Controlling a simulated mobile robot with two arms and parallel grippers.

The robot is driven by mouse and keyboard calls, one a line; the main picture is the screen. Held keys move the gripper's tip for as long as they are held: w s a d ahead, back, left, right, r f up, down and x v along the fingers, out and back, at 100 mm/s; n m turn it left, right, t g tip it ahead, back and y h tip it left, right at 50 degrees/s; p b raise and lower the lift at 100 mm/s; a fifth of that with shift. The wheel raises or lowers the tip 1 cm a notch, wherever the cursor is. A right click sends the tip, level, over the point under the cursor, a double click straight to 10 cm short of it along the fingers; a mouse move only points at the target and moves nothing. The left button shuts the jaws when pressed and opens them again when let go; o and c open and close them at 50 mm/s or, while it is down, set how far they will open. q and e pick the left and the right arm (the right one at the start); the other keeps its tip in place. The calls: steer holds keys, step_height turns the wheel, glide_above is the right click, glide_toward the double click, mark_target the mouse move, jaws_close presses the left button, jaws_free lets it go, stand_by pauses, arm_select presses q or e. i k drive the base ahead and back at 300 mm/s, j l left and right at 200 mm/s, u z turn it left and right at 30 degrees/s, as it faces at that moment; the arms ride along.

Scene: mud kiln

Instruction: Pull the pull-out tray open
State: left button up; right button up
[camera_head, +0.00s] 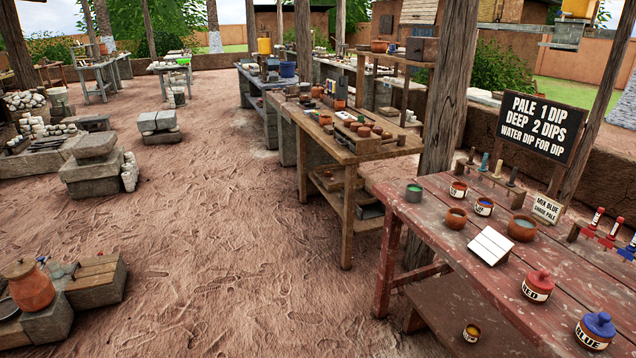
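No thing in view is clearly a pull-out tray. A wooden rack or tray (374,149) holding small brown pots sits on the near end of the wooden workbench (312,126); I cannot tell if it slides. Under that bench, a low shelf (345,193) carries dark and brown items, too small to tell apart. Neither of my grippers is in view.
A red-painted table (430,207) with jars, bowls and a white tile stands at the right. A wooden post (447,100) rises behind it. Stone blocks (97,170) and a clay jar (30,287) stand at the left. The sandy floor (225,230) between is open.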

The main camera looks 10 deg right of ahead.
mark_target(338, 173)
steer(key=i+u, duration=0.2)
steer(key=i, duration=3.8)
steer(key=i+j+z, duration=0.1)
steer(key=i, duration=1.35)
